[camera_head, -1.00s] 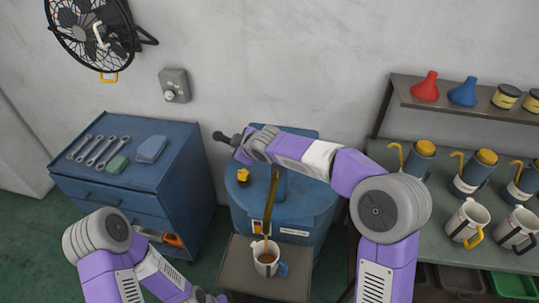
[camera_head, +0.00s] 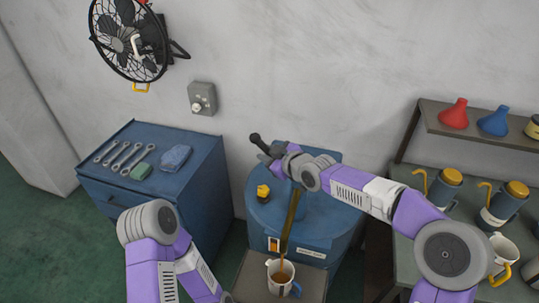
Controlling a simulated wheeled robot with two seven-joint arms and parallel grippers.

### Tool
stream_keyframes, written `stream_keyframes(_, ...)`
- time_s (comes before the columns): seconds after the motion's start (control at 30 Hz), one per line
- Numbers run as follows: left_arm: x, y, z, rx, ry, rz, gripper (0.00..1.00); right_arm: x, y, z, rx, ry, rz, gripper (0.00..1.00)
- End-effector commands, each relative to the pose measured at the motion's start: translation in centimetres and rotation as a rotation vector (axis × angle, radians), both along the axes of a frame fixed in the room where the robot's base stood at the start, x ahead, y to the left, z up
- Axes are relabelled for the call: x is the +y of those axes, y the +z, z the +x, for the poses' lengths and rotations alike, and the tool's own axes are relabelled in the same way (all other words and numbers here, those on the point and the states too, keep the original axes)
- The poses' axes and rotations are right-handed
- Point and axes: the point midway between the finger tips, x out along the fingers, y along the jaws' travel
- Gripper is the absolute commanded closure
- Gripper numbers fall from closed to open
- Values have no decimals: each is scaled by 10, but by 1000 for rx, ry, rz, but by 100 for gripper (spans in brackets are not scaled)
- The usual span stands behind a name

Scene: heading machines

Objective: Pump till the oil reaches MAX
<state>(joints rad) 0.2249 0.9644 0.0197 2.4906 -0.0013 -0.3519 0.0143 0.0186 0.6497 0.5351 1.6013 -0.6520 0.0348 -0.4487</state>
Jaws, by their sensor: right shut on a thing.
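The blue oil drum (camera_head: 335,217) stands in the middle against the wall. My right gripper (camera_head: 266,151) is shut on the dark pump handle (camera_head: 256,139) above the drum's back left; my right arm hides much of the pump. A brownish-gold spout (camera_head: 291,218) slopes down at the drum's front. Brown oil (camera_head: 282,264) runs from it into a white jug (camera_head: 274,270) with a blue handle. The jug stands upright on a grey stand (camera_head: 313,282). The oil level and MAX mark are too small to read. My left arm is at the bottom; its gripper is not in view.
A blue cabinet (camera_head: 196,178) with several wrenches, a green block and a blue cloth stands left. A wall fan (camera_head: 125,40) and switch box (camera_head: 202,98) are above. A bench with orange-topped cans (camera_head: 503,205) and mugs stands right, below a shelf with funnels (camera_head: 454,115).

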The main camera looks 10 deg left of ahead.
Motion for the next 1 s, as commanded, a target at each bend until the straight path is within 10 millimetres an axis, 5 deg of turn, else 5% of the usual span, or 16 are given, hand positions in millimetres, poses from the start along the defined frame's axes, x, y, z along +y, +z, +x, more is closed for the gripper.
stream_keyframes(0.17, 0, 0, 0, 0, 0, 0, 57, 0, 1, 0, -2, 0, 1, 100)
stream_keyframes(0.2, 0, 0, 0, 0, 0, 0, 57, 0, 1, 0, -2, 0, 1, 69)
stream_keyframes(0.33, 0, 0, 0, 0, 0, 0, 57, 0, 1, 0, -2, 0, 0, 52)
stream_keyframes(0.67, 0, 0, 0, 0, 0, 0, 57, -3, 2, -2, 0, -1, -1, 52)
stream_keyframes(1.0, 0, 2, 0, 0, 0, 0, 57, -36, 21, -36, -1, -3, -3, 52)
